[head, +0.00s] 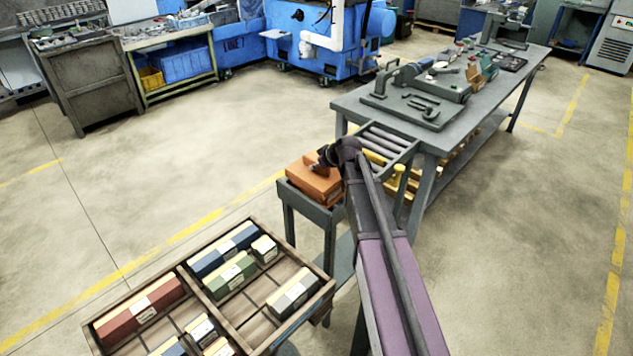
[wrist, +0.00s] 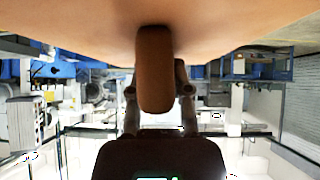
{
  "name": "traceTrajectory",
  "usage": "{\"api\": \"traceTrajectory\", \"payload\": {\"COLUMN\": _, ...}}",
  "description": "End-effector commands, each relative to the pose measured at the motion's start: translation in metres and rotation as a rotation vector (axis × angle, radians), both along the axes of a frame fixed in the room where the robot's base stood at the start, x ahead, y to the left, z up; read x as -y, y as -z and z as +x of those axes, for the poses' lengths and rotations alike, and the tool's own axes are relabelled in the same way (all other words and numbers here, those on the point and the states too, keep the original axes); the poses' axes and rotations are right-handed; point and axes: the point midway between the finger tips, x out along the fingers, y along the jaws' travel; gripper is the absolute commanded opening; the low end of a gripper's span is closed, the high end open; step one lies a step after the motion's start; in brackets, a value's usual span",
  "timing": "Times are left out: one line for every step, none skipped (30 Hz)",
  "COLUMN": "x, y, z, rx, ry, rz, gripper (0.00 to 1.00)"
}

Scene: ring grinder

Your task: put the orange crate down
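The orange crate (head: 311,184) is at the top of a small grey stand (head: 331,216) in the middle of the head view. It looks level; I cannot tell whether it rests on the stand or hangs just above it. My gripper (head: 326,158) is over the crate's right side. In the wrist view the crate's orange face (wrist: 80,25) fills the top, with a thick handle standing out from it. My gripper's fingers (wrist: 157,92) lie close against both sides of this handle and look shut on it. My arm hides part of the crate's right side.
A wooden tray (head: 238,307) with compartments of coloured boxes is at the lower left. A grey workbench (head: 455,112) with tools stands behind on the right, with a roller rack (head: 388,140) at its near end. Open floor (head: 190,150) lies left of the stand.

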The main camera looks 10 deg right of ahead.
Motion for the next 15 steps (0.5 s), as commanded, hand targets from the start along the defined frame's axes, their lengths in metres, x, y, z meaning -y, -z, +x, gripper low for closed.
{"api": "traceTrajectory", "payload": {"x": -0.0004, "y": 0.0002, "z": -0.0001, "rx": -0.001, "ry": -0.001, "rz": -0.001, "gripper": 0.0}}
{"api": "traceTrajectory", "payload": {"x": -0.0004, "y": 0.0002, "z": -0.0001, "rx": -0.001, "ry": -0.001, "rz": -0.001, "gripper": 0.0}}
{"api": "traceTrajectory", "payload": {"x": -0.0005, "y": 0.0002, "z": -0.0001, "rx": -0.001, "ry": -0.001, "rz": 0.0, "gripper": 0.0}}
{"api": "traceTrajectory", "payload": {"x": -0.0006, "y": 0.0002, "z": -0.0002, "rx": -0.001, "ry": -0.002, "rz": 0.0, "gripper": 0.0}}
{"api": "traceTrajectory", "payload": {"x": -0.0007, "y": -0.0003, "z": 0.0, "rx": 0.0, "ry": -0.001, "rz": 0.001, "gripper": 0.0}}
{"api": "traceTrajectory", "payload": {"x": -0.0007, "y": -0.0003, "z": 0.0, "rx": 0.0, "ry": -0.001, "rz": 0.001, "gripper": 0.0}}
{"api": "traceTrajectory", "payload": {"x": -0.0007, "y": -0.0002, "z": 0.0001, "rx": 0.0, "ry": -0.001, "rz": 0.001, "gripper": 0.0}}
{"api": "traceTrajectory", "payload": {"x": -0.0007, "y": -0.0002, "z": 0.0001, "rx": 0.0, "ry": -0.001, "rz": 0.001, "gripper": 0.0}}
{"api": "traceTrajectory", "payload": {"x": -0.0008, "y": -0.0001, "z": 0.0001, "rx": 0.0, "ry": -0.001, "rz": 0.002, "gripper": 0.0}}
{"api": "traceTrajectory", "payload": {"x": -0.0008, "y": -0.0002, "z": 0.0, "rx": 0.0, "ry": -0.001, "rz": 0.002, "gripper": 0.0}}
{"api": "traceTrajectory", "payload": {"x": -0.0008, "y": -0.0002, "z": 0.0001, "rx": 0.0, "ry": -0.001, "rz": 0.002, "gripper": 0.0}}
{"api": "traceTrajectory", "payload": {"x": -0.0009, "y": -0.0004, "z": 0.0, "rx": 0.0, "ry": -0.001, "rz": 0.002, "gripper": 0.0}}
{"api": "traceTrajectory", "payload": {"x": -0.001, "y": -0.0006, "z": 0.0001, "rx": 0.0, "ry": -0.001, "rz": 0.002, "gripper": 0.0}}
{"api": "traceTrajectory", "payload": {"x": -0.0009, "y": -0.0009, "z": 0.0, "rx": -0.001, "ry": -0.001, "rz": 0.001, "gripper": 0.0}}
{"api": "traceTrajectory", "payload": {"x": -0.001, "y": -0.0016, "z": 0.0, "rx": -0.001, "ry": -0.001, "rz": 0.001, "gripper": 0.0}}
